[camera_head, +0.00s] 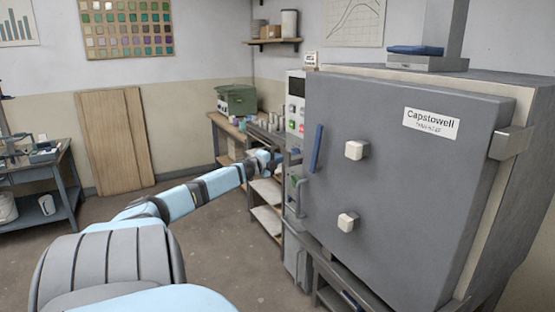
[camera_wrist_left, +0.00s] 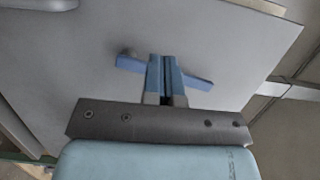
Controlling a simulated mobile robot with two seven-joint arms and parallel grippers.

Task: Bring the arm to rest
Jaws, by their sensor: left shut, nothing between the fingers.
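My left arm reaches out from the lower left in the head view. My left gripper (camera_head: 274,162) is at its far end, beside the narrow control cabinet at the kiln's left side. In the left wrist view my left gripper (camera_wrist_left: 166,76) has its two blue fingers together, with nothing between them. A blue bar handle (camera_wrist_left: 196,80) on a grey panel shows behind the fingertips; I cannot tell whether they touch it. My right gripper is in neither view.
The large grey kiln (camera_head: 400,190) fills the right, its door closed, with a blue handle (camera_head: 317,149). The control cabinet (camera_head: 295,115) adjoins it. A shelf with a green box (camera_head: 236,99) stands behind. A workbench (camera_head: 40,170) is at left. The floor (camera_head: 225,245) between is open.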

